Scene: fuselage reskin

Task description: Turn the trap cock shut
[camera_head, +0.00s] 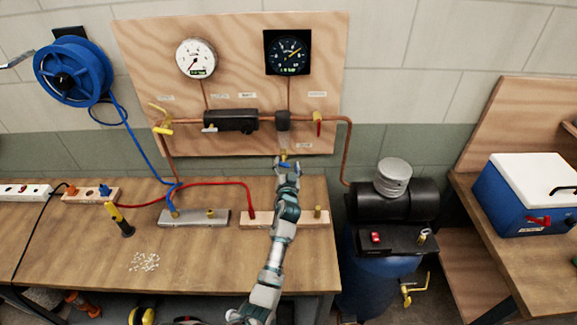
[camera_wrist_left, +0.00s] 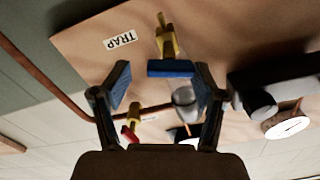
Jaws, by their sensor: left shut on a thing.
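The trap cock (camera_head: 284,153) is a small yellow fitting below the dark trap body (camera_head: 282,121) on the plywood board. In the left wrist view the cock (camera_wrist_left: 167,40) has a yellow body and a blue handle (camera_wrist_left: 171,68), lying crosswise to the body in the picture. A white TRAP label (camera_wrist_left: 120,40) is beside it. My left gripper (camera_head: 285,164) reaches up to the cock from below. My arm hides part of the cock in the head view. My right gripper is not in view.
Copper pipe (camera_head: 347,150) with a yellow-handled valve (camera_head: 161,125) and a red-handled valve (camera_head: 318,122) crosses the board (camera_head: 135,50). Two gauges (camera_head: 196,59) hang above. The wooden bench (camera_head: 80,260) below carries manifolds (camera_head: 195,218), hoses and a screwdriver (camera_head: 121,219). A blue compressor (camera_head: 375,275) stands right.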

